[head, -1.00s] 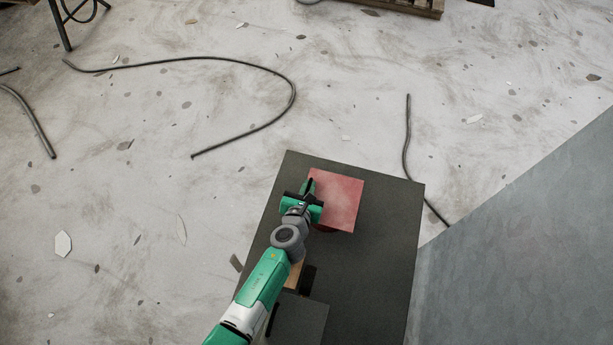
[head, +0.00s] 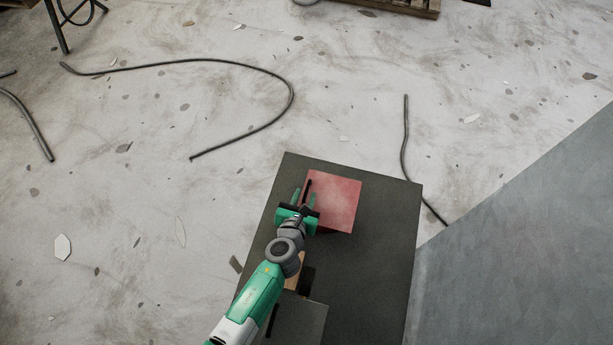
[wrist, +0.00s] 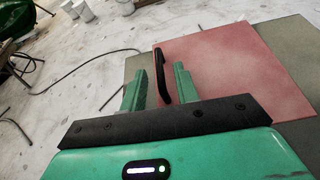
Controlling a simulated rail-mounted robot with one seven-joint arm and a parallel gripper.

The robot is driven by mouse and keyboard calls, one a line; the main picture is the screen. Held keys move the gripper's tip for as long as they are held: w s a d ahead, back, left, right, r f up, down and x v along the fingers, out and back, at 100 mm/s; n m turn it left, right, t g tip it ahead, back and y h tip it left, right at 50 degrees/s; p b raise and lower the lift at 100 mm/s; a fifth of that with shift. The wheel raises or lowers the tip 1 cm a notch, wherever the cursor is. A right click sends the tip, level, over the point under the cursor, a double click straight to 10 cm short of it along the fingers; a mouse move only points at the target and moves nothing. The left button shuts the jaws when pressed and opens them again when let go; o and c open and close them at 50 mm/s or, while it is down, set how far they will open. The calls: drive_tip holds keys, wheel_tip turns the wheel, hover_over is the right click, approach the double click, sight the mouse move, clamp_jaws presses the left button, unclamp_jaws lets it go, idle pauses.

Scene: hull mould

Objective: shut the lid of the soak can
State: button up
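The soak can's lid is a red square panel (head: 338,200) that looks flat from above on the dark table; it also fills the right of the wrist view (wrist: 230,70). It hides most of the can's body. A black bar handle (wrist: 162,75) runs along the lid's left edge. My gripper (head: 304,193) is at that edge, its two green fingers spread apart. In the wrist view my gripper (wrist: 160,85) has the handle between its fingers, closer to the right one, and no grip shows. Any small gap under the lid cannot be seen.
The dark table top (head: 390,230) is clear right of the lid. A dark grey box-like block (head: 300,322) and a wooden piece (head: 293,272) sit near the table's front. A black hose (head: 220,62) lies on the floor, and a large grey surface (head: 530,240) slopes at right.

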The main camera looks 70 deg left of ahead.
drive_tip(key=v, duration=0.4)
drive_tip(key=shift+s+d, duration=0.1)
drive_tip(key=shift+d, duration=0.05)
drive_tip(key=shift+r, duration=0.1)
